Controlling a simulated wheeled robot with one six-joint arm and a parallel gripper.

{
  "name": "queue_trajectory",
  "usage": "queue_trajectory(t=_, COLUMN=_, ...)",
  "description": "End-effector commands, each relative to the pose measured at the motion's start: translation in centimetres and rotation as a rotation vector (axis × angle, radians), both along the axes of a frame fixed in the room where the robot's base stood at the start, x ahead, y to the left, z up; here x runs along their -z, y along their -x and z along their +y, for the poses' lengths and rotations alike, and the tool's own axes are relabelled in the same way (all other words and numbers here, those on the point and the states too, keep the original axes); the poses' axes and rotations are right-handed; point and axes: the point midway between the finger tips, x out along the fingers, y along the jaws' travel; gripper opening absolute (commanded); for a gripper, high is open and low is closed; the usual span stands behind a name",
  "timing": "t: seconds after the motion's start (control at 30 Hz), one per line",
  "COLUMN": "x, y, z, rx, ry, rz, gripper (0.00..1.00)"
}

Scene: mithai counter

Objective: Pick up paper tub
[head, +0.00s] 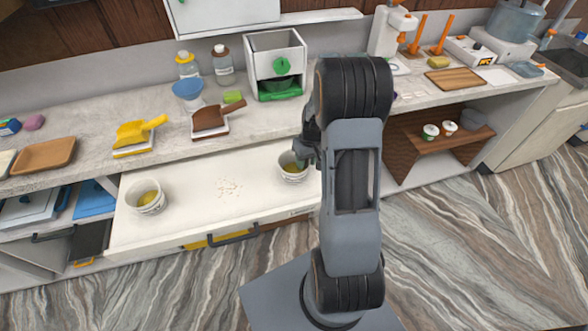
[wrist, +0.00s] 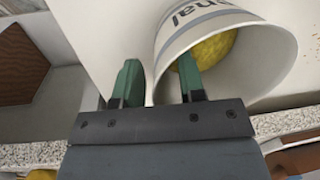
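A white paper tub (head: 293,177) with yellow contents stands on the right part of the pulled-out white drawer surface. My gripper (wrist: 158,82) is at this tub, with its green fingers apart. In the wrist view the tub (wrist: 260,70) fills the upper right. One finger shows inside its mouth and the other outside its wall, with the near rim between them. I cannot tell whether either finger touches the wall. In the head view my arm partly hides the gripper. A second similar tub (head: 147,203) with yellow contents stands on the left of the drawer.
Pale crumbs (head: 228,187) lie between the tubs. The counter behind holds a yellow scoop (head: 133,133), a brown scoop (head: 209,121), a blue bowl (head: 188,90) and a white dispenser (head: 274,48). Small tubs (head: 430,131) stand on a wooden shelf at right.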

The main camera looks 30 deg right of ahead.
Motion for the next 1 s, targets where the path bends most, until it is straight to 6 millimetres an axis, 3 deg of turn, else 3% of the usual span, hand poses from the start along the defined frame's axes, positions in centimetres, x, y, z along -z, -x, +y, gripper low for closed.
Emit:
queue_trajectory(t=0.07, x=-0.02, y=0.00, z=0.00, rx=0.000, ry=0.000, rz=0.000, gripper=0.33)
queue_trajectory(t=0.4, x=-0.04, y=0.01, z=0.00, rx=0.000, ry=0.000, rz=0.000, gripper=0.00)
queue_trajectory(t=0.83, x=-0.10, y=0.00, z=-0.01, rx=0.000, ry=0.000, rz=0.000, gripper=0.00)
queue_trajectory(t=1.0, x=-0.97, y=-0.05, z=-0.01, rx=-0.001, ry=0.000, rz=-0.001, gripper=0.00)
